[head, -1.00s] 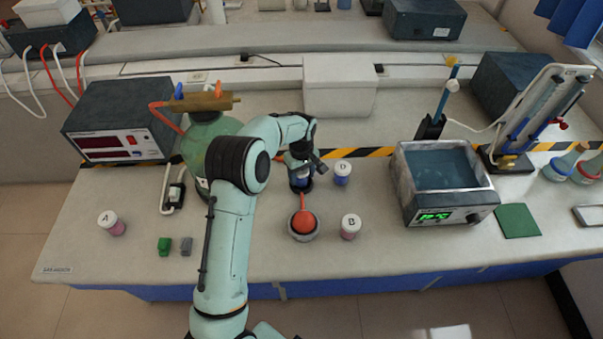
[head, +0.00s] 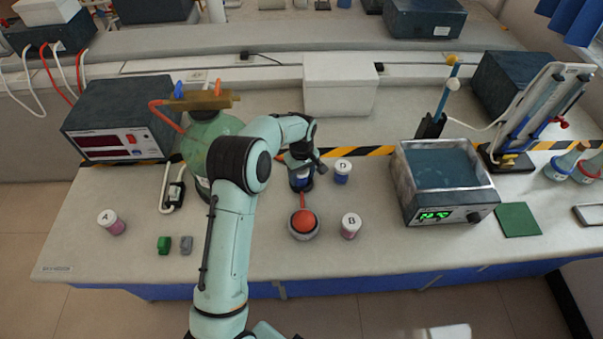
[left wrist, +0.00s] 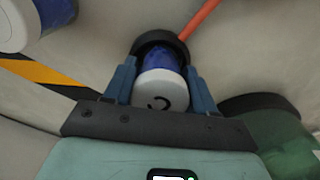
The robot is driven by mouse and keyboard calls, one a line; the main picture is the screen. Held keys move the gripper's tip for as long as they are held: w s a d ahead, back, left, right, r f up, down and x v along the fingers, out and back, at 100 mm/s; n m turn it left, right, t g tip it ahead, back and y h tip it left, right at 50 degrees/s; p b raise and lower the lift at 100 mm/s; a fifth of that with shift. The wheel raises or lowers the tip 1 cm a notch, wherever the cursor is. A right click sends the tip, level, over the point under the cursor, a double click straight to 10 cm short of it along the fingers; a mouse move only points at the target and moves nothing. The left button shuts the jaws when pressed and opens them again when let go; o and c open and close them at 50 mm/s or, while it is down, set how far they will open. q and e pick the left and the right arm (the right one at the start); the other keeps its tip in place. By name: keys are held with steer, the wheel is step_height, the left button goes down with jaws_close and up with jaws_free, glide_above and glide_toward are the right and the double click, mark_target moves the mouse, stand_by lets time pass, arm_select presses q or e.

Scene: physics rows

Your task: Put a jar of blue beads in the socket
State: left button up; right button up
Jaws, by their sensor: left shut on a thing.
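My left gripper (head: 300,163) points down and is shut on a jar of blue beads. The jar (left wrist: 163,88) has a white lid with a dark letter, partly seen, and a blue body between the two blue fingers. A dark round socket (left wrist: 160,38) surrounds the jar's lower end in the left wrist view; its dark rim also shows below the gripper in the head view (head: 301,187). I cannot tell whether the jar rests on the socket's bottom. Another blue jar, D (head: 342,172), stands just right of the socket. My right gripper is not in view.
A red bulb in a grey holder (head: 304,223) stands in front of the socket. Pink jars B (head: 350,226) and A (head: 112,222) stand right and far left. A green flask (head: 205,145) is close behind my left arm. A water bath (head: 407,200) stands right.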

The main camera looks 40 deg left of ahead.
arm_select(q)
steer(key=o, duration=1.2)
step_height(320, 180, up, 13)
steer(key=shift+r+p, duration=0.15)
steer(key=shift+p, duration=0.35)
